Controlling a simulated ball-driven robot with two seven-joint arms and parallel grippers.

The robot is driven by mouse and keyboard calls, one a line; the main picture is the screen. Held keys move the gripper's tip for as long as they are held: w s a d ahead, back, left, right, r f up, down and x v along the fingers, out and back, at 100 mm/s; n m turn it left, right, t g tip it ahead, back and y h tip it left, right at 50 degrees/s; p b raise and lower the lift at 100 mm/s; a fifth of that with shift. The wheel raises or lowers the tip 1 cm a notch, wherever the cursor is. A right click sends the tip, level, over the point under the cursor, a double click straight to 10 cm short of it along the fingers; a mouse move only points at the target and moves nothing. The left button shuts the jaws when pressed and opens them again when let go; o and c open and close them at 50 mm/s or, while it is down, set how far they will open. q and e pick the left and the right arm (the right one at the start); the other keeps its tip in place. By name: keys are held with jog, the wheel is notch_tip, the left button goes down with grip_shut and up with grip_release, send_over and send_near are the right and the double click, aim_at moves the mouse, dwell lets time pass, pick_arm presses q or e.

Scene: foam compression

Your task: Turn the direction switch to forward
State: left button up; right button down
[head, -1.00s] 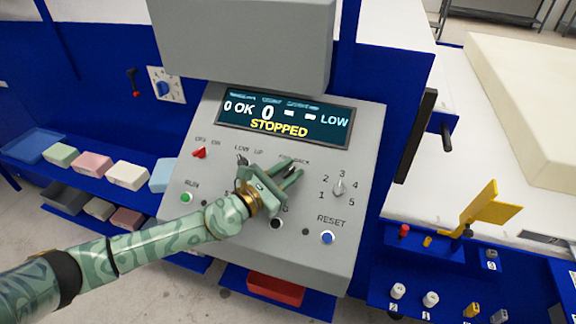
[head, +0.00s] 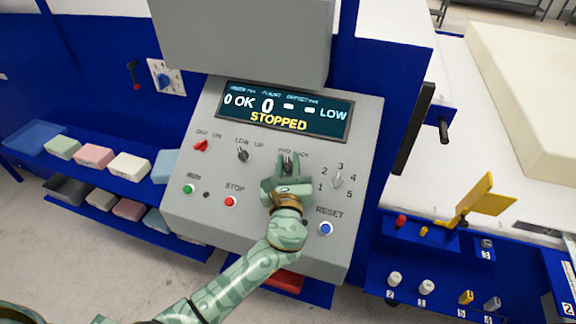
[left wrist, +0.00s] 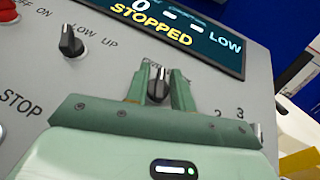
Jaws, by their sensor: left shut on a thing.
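The direction switch (left wrist: 158,88) is a dark knob on the grey sloped control panel (head: 235,228), under a FWD/BACK label that is partly hidden. In the left wrist view it sits between the two green fingers of my left gripper (left wrist: 158,90). In the head view my left gripper (head: 288,168) reaches up over the panel, its fingertips at the switch (head: 288,160). The gripper is shut on the knob. The knob's pointer looks roughly upright, but its exact setting is hard to tell. My right gripper is not in view.
The display (head: 285,112) reads STOPPED and LOW. A low/up knob (head: 242,154) and red on/off switch (head: 201,145) are to the left, a numbered dial (head: 337,180) to the right. The red stop button (head: 230,201) and blue reset button (head: 326,229) are lower down.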

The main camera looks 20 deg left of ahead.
pick_arm(q)
jog(key=shift+n+g+y, duration=0.4)
jog(key=shift+n+y, duration=0.3)
jog(key=shift+n, duration=0.2)
jog(key=shift+r+y, duration=0.15)
jog(key=shift+y, duration=0.15)
jog(key=o, duration=0.7)
jog(key=shift+c, duration=0.2)
jog(key=shift+a, duration=0.1)
